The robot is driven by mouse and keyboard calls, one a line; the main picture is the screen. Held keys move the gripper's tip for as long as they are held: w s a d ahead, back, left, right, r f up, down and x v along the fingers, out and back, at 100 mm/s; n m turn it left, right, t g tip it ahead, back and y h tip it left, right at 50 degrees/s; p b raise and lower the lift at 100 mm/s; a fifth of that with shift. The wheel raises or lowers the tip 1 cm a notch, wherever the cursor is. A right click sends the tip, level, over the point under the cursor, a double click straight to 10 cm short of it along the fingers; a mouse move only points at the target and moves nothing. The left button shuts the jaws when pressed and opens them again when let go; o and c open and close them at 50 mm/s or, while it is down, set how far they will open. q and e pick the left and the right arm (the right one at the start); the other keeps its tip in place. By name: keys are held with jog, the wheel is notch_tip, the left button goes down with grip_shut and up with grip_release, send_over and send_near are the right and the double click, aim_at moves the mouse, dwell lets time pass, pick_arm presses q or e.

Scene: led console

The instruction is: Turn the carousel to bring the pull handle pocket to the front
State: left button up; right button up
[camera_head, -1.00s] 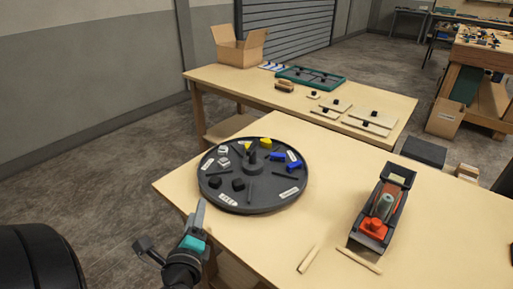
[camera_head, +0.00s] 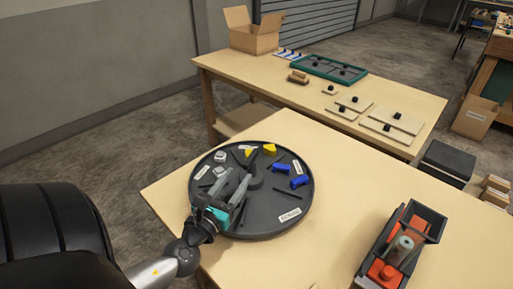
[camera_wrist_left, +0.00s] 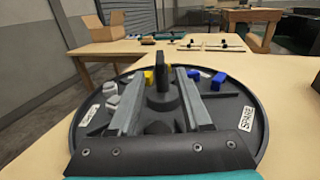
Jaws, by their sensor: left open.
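The carousel (camera_head: 262,221) is a dark round tray with labels and low dividers, on the near wooden table. A raised post (camera_wrist_left: 160,97) stands at its centre. Yellow pieces (camera_head: 269,149), blue pieces (camera_head: 299,181) and grey-white pieces (camera_head: 219,158) sit in separate sections. The blue pieces are at the right. I cannot tell which piece is the pull handle. My left gripper (camera_head: 239,177) is open over the front left of the carousel. In the left wrist view its fingers point toward the post, one on each side; contact cannot be told. It hides part of the front sections.
A dark bin (camera_head: 422,217) with red and grey-green parts stands on the table at the right. The table between it and the carousel is clear. A second table (camera_head: 240,80) behind carries a cardboard box (camera_head: 253,37), a green-framed tray (camera_head: 314,63) and flat boards with black knobs.

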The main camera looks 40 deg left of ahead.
aim_at(257, 149)
pick_arm(q)
jog(key=p+x, duration=0.1)
jog(key=x, duration=0.9)
jog(key=shift+w+a, duration=0.1)
jog(key=shift+w, duration=0.25)
jog(key=shift+w+a, duration=0.2)
jog(key=shift+w, duration=0.35)
pick_arm(e)
jog(key=shift+w+a+r, duration=0.15)
jog(key=shift+w+r, duration=0.5)
jog(key=shift+w, duration=0.25)
jog(key=shift+s, duration=0.1)
pick_arm(q)
grip_shut()
